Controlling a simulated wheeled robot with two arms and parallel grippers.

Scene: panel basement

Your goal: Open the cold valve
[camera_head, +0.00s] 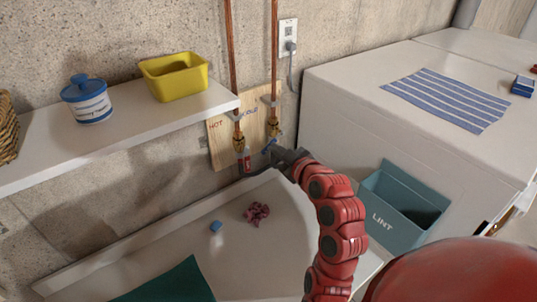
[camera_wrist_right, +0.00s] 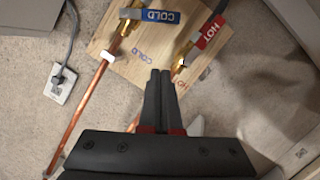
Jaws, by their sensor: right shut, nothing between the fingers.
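The cold valve has a blue handle marked COLD, seen in the wrist view (camera_wrist_right: 150,15), set at an angle across its copper pipe. In the head view the blue handle (camera_head: 269,146) shows small beside my right gripper. The hot valve's red handle (camera_head: 247,160) hangs to the left; in the wrist view the red handle (camera_wrist_right: 210,33) lies roughly along its pipe. My right gripper (camera_head: 275,152) is shut and empty at the valves. In the wrist view its fingertips (camera_wrist_right: 160,72) are apart from the blue handle in the picture; depth is unclear. My left gripper is out of view.
A wooden board (camera_head: 222,150) backs the valves, with copper pipes (camera_head: 275,50) above. A white shelf (camera_head: 120,140) with a yellow tub (camera_head: 175,78) and jar (camera_head: 88,100) is left. A white appliance (camera_head: 340,110) and LINT bin (camera_head: 385,225) stand right.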

